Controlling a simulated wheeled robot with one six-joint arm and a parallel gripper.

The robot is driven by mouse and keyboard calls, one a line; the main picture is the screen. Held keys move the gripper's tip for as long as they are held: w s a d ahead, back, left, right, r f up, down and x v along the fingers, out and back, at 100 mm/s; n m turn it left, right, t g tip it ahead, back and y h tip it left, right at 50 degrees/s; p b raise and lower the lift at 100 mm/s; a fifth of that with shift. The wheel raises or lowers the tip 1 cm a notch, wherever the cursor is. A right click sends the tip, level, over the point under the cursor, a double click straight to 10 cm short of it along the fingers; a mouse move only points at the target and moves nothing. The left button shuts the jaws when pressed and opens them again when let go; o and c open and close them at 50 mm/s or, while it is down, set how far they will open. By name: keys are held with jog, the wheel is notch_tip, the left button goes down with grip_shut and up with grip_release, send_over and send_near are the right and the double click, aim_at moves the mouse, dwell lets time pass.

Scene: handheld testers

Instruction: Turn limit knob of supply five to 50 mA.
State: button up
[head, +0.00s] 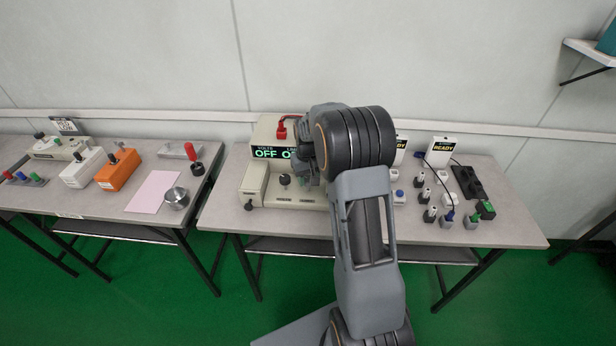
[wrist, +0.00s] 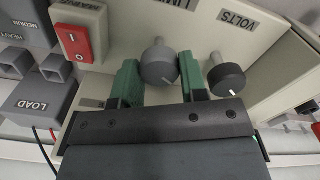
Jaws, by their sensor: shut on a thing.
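The limit knob (wrist: 157,66) is a grey round knob near a partly cropped label reading "LIMI" in the wrist view. My gripper (wrist: 160,75) has one green finger on each side of it and is shut on it. In the head view the supply (head: 262,134) is a beige unit on the middle table. Its display (head: 269,153) reads "OFF" under VOLTS; the second reading is mostly hidden behind my arm. The gripper and limit knob are also hidden there. The knob's pointer mark and setting cannot be read.
A dark volts knob (wrist: 226,79) stands close beside the right finger. A red rocker switch (wrist: 75,42) and a grey LOAD block (wrist: 40,103) are to the left. In the head view, several plugs and testers stand right of my arm; an orange box (head: 117,170) stands on the left table.

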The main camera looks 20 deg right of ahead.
aim_at(308, 179)
jog(key=n, duration=0.4)
jog(key=shift+r+n, duration=0.1)
jog(key=shift+n, duration=0.2)
jog(key=n, duration=0.4)
jog(key=shift+n+p, duration=0.3)
jog(key=n, duration=0.4)
jog(key=shift+a, duration=0.1)
jog(key=shift+n, duration=2.3)
jog(key=o, duration=0.9)
notch_tip(308, 179, up, 14)
jog(key=shift+f+p, duration=0.1)
jog(key=shift+p, duration=0.3)
